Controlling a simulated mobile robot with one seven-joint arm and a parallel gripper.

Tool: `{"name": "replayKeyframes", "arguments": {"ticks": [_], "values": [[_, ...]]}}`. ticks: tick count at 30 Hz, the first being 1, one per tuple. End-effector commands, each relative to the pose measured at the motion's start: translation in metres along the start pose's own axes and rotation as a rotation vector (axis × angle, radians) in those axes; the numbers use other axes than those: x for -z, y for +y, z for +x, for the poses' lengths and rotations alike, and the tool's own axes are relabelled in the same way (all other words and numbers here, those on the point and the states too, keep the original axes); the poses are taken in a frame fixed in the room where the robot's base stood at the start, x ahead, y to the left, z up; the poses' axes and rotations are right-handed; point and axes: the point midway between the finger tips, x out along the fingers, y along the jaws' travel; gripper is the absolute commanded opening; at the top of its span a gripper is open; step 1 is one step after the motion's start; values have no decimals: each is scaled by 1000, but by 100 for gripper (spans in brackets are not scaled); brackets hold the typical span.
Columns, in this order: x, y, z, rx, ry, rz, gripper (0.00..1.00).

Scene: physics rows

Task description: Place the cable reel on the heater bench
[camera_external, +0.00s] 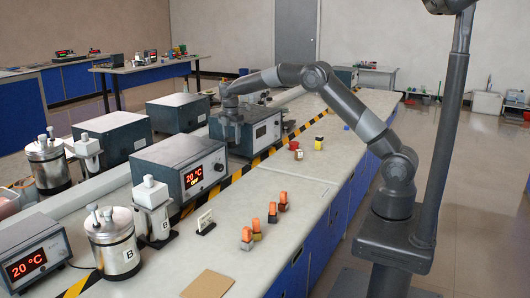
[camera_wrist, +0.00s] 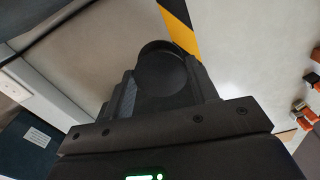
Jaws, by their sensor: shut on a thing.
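A dark round thing, which looks like the cable reel (camera_wrist: 162,70), sits between the fingers of my gripper (camera_wrist: 165,85) in the wrist view. My gripper is shut on it. In the external view my gripper (camera_external: 231,112) points down at a dark grey box with a display, overlapping it in the picture; I cannot tell whether it is above or behind it. The reel cannot be made out there. The long pale-topped bench with blue fronts (camera_external: 322,165) carries several heater units and looks like the heater bench.
A heater unit (camera_external: 180,165) reading 20 °C and a steel pot marked B (camera_external: 113,245) stand on the bench's left side. Yellow-black tape (camera_external: 215,188) runs along it. Several small orange-topped blocks (camera_external: 272,212) stand nearer its right edge.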

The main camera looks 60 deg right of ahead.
Motion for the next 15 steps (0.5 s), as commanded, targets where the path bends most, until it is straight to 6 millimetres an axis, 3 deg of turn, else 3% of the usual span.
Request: {"name": "replayKeyframes", "arguments": {"ticks": [3, 11, 15], "values": [[0, 0, 17, 1, 0, 0, 29], [0, 0, 25, 1, 0, 1, 29], [0, -1, 43, 4, 0, 1, 29]]}}
